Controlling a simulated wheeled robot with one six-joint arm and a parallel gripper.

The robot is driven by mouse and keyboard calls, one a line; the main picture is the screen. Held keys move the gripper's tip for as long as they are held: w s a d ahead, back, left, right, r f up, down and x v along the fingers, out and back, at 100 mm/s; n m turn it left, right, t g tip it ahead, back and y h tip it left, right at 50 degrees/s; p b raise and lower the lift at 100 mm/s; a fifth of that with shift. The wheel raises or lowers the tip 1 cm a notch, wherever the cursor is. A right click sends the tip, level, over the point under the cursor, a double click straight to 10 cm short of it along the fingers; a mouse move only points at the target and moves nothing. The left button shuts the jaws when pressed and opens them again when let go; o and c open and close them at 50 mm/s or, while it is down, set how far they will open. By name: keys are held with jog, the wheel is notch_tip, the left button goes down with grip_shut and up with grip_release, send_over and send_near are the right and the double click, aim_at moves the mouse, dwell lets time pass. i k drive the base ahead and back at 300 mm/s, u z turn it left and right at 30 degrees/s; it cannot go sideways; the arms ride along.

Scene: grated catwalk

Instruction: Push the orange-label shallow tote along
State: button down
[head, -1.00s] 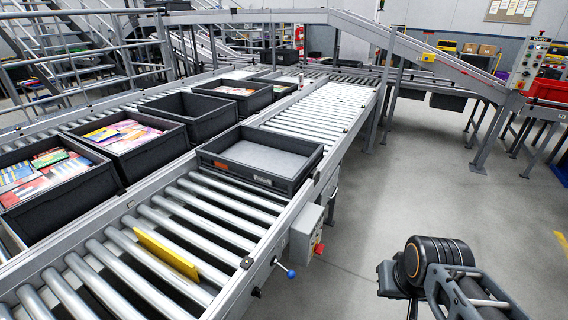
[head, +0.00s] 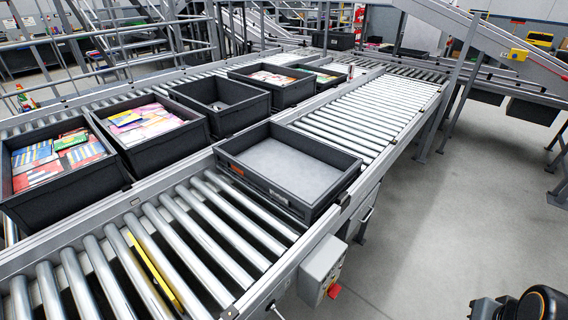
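The shallow dark grey tote (head: 268,192) sits on the near roller lane in the head view. It looks empty, with a light grey floor. A small orange label shows on its near left wall, and a paler mark lies farther along that wall. The tote looks flat on the rollers. My gripper is not in view. Only a black, orange-ringed part of my arm shows in the bottom right corner, well apart from the tote.
A yellow strip (head: 153,274) lies among the near rollers (head: 205,245). Deeper black totes (head: 165,150), some holding colourful packs, line the parallel lane. The rollers beyond the tote (head: 375,110) are clear. A grey control box (head: 322,268) with a red knob hangs on the conveyor's side.

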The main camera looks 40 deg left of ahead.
aim_at(304, 186)
jog(key=i, duration=2.85)
jog(key=u, duration=4.1)
jog(key=i, duration=0.5)
jog(key=u, duration=0.05)
